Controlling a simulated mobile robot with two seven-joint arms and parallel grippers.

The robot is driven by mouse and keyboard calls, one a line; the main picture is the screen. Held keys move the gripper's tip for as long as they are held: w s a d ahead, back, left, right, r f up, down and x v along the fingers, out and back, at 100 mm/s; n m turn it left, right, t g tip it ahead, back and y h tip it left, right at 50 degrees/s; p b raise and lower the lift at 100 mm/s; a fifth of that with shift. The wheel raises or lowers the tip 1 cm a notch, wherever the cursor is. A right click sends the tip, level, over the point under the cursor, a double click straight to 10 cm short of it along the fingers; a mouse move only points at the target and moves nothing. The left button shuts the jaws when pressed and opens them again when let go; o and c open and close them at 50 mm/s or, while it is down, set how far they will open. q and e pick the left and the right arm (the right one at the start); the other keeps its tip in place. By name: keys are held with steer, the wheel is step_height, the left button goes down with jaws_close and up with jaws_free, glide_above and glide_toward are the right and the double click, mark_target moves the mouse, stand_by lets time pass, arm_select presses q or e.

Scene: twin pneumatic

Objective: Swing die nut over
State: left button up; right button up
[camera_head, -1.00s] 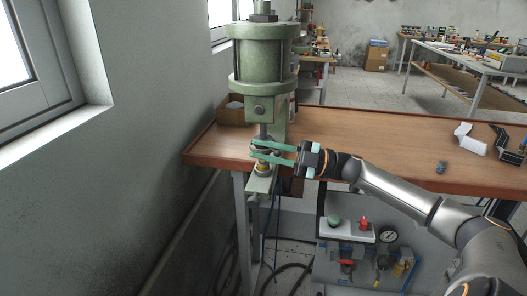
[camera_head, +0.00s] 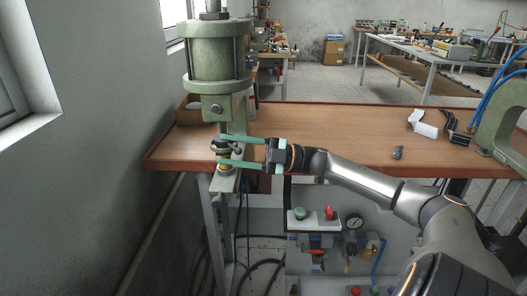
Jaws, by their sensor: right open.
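My right gripper (camera_head: 226,152) reaches in from the right to the green pneumatic press (camera_head: 216,65) at the table's left end. Its two green fingers are open, one above the other. They span the small metal parts under the press ram, around a dark round piece (camera_head: 221,147) that may be the die nut. A brass-coloured piece (camera_head: 224,168) sits just below, by the lower finger. I cannot tell whether the fingers touch any of these parts. My left gripper is not in view.
The wooden table (camera_head: 320,135) is mostly clear to the right. A small grey part (camera_head: 397,153), white pieces (camera_head: 423,125) and a green frame (camera_head: 503,115) are on its right side. A panel with a gauge (camera_head: 354,222) and valves hangs below. A wall stands close on the left.

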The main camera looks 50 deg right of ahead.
steer(key=p+v, duration=0.1)
steer(key=v, duration=1)
stand_by(0.4)
